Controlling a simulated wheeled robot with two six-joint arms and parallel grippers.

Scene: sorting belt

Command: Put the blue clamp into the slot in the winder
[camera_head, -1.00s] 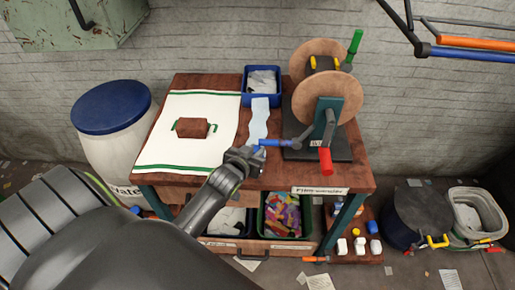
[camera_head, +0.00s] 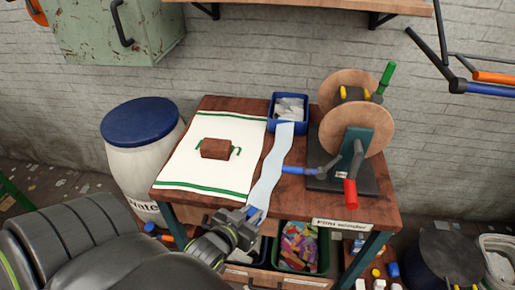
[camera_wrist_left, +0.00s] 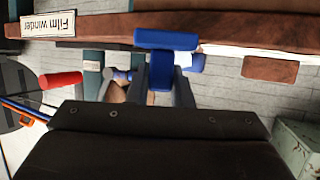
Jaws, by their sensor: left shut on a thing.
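My left gripper (camera_head: 246,217) is shut on the blue clamp (camera_head: 255,211), just off the table's front edge. In the left wrist view the clamp (camera_wrist_left: 165,40) is a T-shaped blue piece standing out between the fingers. A pale film strip (camera_head: 270,170) runs from the blue bin to the clamp, and appears held at it. The winder (camera_head: 357,128), with two tan discs, a green handle and a red crank grip, stands at the table's right, away from my gripper. A yellow-marked core shows between the discs; I cannot make out the slot. My right gripper is out of view.
The blue bin (camera_head: 289,110) stands at the table's back. A brown block (camera_head: 216,148) lies on a white cloth (camera_head: 180,175). A blue-gripped lever (camera_head: 297,170) lies beside the winder's base. A lidded white barrel (camera_head: 140,150) stands left. A shelf (camera_head: 300,3) hangs above.

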